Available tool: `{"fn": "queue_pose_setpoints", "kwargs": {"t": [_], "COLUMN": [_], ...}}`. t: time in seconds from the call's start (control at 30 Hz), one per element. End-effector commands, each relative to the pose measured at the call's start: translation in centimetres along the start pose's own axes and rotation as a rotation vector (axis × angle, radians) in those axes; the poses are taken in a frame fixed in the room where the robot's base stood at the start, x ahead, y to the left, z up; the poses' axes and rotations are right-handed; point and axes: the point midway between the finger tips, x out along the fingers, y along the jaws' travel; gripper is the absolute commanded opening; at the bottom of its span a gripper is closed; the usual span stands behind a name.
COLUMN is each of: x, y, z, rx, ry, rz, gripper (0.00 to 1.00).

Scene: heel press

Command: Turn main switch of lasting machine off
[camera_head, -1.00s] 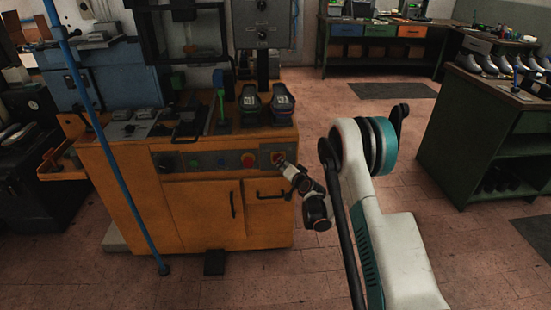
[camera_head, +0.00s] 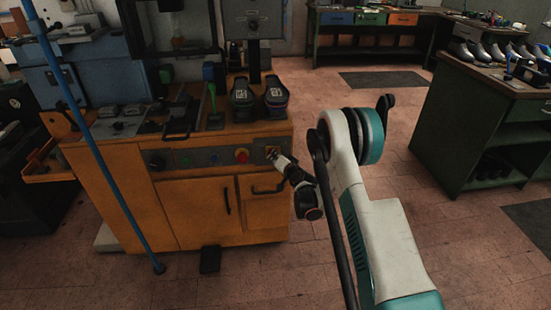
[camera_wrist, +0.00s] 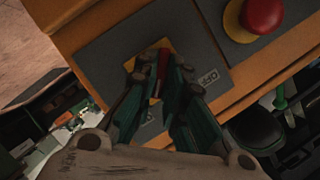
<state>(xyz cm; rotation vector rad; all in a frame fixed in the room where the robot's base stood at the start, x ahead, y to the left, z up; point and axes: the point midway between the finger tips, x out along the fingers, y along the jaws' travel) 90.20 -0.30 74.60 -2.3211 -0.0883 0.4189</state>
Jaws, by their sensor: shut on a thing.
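The lasting machine (camera_head: 140,205) is an orange cabinet with a grey control strip along its upper front. The main switch (camera_head: 270,151) sits at the right end of this strip, on its own dark plate. In the wrist view the main switch is a red handle (camera_wrist: 163,64) on a yellow plate (camera_wrist: 153,50), partly hidden by my fingers. My gripper (camera_wrist: 160,80) is shut on the red handle, one finger on each side. In the head view my gripper (camera_head: 276,156) reaches the switch from the right; its fingertips are too small to judge there.
A red push button (camera_head: 242,156) on a yellow ring lies just left of the switch; the wrist view shows it at upper right (camera_wrist: 262,14). A black door handle (camera_head: 268,190) is just below. A blue pole (camera_head: 105,175) stands at the left.

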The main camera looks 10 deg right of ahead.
Motion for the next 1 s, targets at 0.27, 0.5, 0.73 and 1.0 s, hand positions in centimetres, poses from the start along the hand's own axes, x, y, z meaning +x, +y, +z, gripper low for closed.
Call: {"fn": "queue_pose_setpoints", "kwargs": {"t": [0.27,0.5,0.73,1.0], "x": [-0.02,0.00,0.01,0.08], "y": [-0.09,-0.33,-0.53,-0.70], "z": [-0.01,0.05,0.15,0.28], "rx": [-0.079,-0.248,-0.448,-0.685], "ry": [0.000,0.000,0.000,0.000], "rz": [0.033,0.102,0.184,0.283], "gripper": [0.00,0.00,0.00,0.00]}}
